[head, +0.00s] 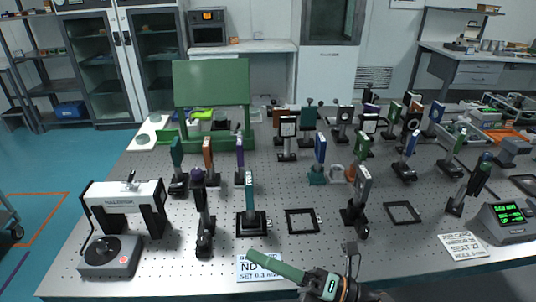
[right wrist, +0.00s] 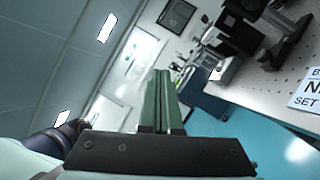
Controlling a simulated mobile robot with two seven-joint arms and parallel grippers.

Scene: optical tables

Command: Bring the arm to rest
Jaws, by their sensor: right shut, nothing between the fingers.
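My right gripper (head: 254,255) is at the front edge of the optical table (head: 130,255), low in the head view. Its long green fingers point left and overlap the white ND card. In the right wrist view its green fingers (right wrist: 161,78) lie side by side, shut, with nothing between them. They point toward the wall and floor past the table's edge. My left gripper is in neither view.
Several posts with mounted optics stand across the table. A post with a green plate (head: 249,190) stands in a square black base behind the right gripper. An empty black frame (head: 302,221) lies beside it. A grey box with a green display (head: 510,213) sits at right.

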